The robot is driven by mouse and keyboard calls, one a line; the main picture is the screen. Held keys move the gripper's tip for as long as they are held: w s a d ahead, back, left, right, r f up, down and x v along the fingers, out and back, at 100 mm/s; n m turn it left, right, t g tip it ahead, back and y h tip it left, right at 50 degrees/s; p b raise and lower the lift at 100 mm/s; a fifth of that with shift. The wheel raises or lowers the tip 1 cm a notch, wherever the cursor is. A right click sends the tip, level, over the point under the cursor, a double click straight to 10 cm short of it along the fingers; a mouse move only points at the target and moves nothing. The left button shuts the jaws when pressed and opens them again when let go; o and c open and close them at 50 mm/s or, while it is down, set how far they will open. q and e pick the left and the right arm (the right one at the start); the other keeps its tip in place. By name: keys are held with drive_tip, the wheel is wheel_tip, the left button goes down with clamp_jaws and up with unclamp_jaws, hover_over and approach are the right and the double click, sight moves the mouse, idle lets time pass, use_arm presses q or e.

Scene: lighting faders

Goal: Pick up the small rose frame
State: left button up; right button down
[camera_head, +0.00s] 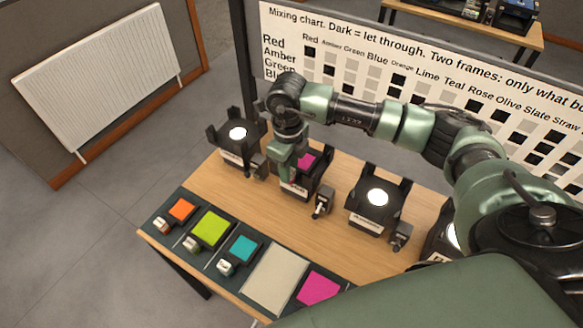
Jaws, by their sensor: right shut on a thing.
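A small rose frame (307,160) shows as a bright pink patch at the second lamp stand from the left, partly hidden by my right wrist and gripper. My right gripper (288,186) points down at the front of that stand and is shut on the rose frame; the fingertips are hard to make out. I cannot tell whether the frame rests in the stand or is lifted. A larger pink sheet (320,288) lies in the front row, partly hidden by my own body. My left gripper is not in view.
Lit lamp stands are at the left (237,143) and right (376,205). Orange (182,209), lime (211,227) and teal (243,249) frames lie along the front, beside a pale panel (273,279). A mixing chart (430,70) stands behind the wooden table (205,187).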

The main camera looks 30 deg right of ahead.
wheel_tip(320, 180, up, 20)
drive_tip(key=b, duration=0.2)
drive_tip(key=shift+b, duration=0.35)
drive_tip(key=shift+f, duration=0.1)
